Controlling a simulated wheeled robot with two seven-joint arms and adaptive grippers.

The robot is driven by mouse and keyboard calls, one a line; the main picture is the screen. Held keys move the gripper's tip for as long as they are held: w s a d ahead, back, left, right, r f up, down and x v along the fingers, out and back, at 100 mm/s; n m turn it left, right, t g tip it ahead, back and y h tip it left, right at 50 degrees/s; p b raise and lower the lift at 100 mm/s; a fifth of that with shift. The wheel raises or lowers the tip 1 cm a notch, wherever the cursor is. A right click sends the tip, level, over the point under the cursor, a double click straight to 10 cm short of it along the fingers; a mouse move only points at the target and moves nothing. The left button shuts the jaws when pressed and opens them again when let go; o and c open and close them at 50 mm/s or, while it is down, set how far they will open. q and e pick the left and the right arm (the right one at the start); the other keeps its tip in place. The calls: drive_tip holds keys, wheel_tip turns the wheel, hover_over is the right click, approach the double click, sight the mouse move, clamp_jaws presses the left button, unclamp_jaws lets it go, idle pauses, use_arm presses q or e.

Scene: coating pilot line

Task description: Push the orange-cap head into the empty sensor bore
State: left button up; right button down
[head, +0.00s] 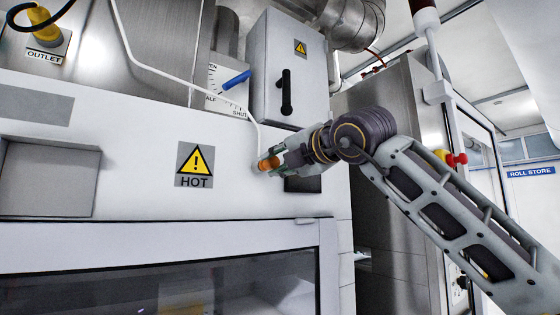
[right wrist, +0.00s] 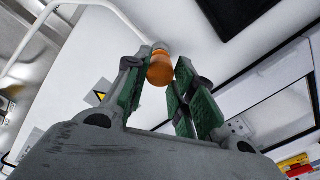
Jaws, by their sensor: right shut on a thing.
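The orange-cap head (head: 268,164) is at the tips of my right gripper (head: 277,159), in front of the white oven panel beside the HOT sign. In the right wrist view the orange cap (right wrist: 160,72) sits between the green finger pads of the right gripper (right wrist: 163,80). Its pale grey nose points away toward the white panel. A white cable runs down to the head. The sensor bore is not visible; the head and fingers may hide it. I cannot tell whether the nose touches the panel. My left gripper is not in view.
A yellow fitting (head: 45,31) with a black cable stands above the OUTLET label at top left. A blue lever (head: 236,80) and a grey box with a black handle (head: 286,92) are above the gripper. The HOT sign (head: 194,165) is left of the head.

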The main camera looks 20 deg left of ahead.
drive_tip(key=shift+w+a, duration=0.15)
drive_tip(key=shift+a, duration=0.05)
idle(0.3)
drive_tip(key=c, duration=1.1)
unclamp_jaws()
drive_tip(key=shift+a, duration=0.1)
drive_tip(key=v, duration=1.2)
